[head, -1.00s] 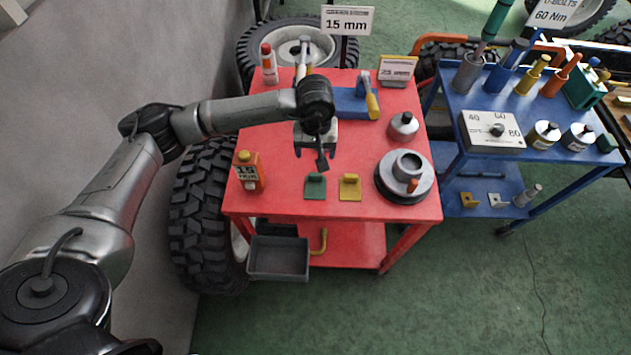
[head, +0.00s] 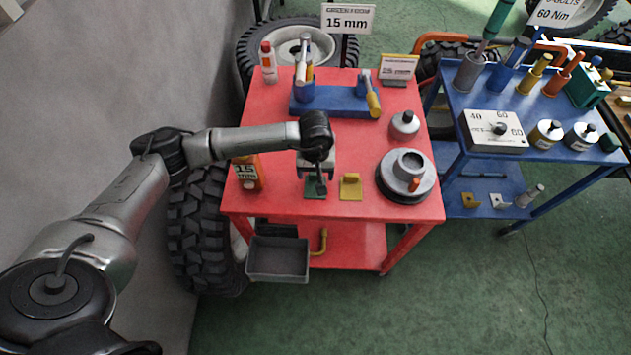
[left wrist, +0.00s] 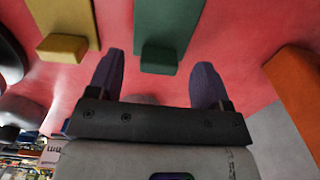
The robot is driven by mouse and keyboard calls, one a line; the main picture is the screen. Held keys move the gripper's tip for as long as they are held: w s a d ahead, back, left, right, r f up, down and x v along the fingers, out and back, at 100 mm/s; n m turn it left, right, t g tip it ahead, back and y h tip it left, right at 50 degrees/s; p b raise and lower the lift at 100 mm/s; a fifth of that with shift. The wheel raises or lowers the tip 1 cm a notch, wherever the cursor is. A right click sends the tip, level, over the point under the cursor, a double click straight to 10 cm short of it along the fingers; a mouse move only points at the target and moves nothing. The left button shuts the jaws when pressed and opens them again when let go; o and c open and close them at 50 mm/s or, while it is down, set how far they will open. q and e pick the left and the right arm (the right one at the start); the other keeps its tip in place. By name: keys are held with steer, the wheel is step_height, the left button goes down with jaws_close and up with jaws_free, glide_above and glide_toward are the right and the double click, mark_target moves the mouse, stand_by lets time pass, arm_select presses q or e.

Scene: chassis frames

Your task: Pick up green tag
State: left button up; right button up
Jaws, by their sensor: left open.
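The green tag (head: 313,191) lies near the front edge of the red cart top, partly hidden behind my left gripper (head: 319,182) in the head view. In the left wrist view the green tag (left wrist: 166,40) shows at top centre, with its raised block facing the gap between the fingers. My left gripper (left wrist: 158,82) is open and empty, its two fingers apart on either side of that block's line. I cannot tell the exact height of the fingers over the cart. My right gripper is not in view.
A yellow tag (head: 350,188) lies just right of the green one. A round grey fixture (head: 406,177) sits to the right. A grey bin (head: 278,259) hangs below the front edge.

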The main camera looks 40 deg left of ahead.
arm_select(q)
step_height(320, 180, down, 2)
steer(key=shift+f, duration=0.25)
steer(key=c, duration=1)
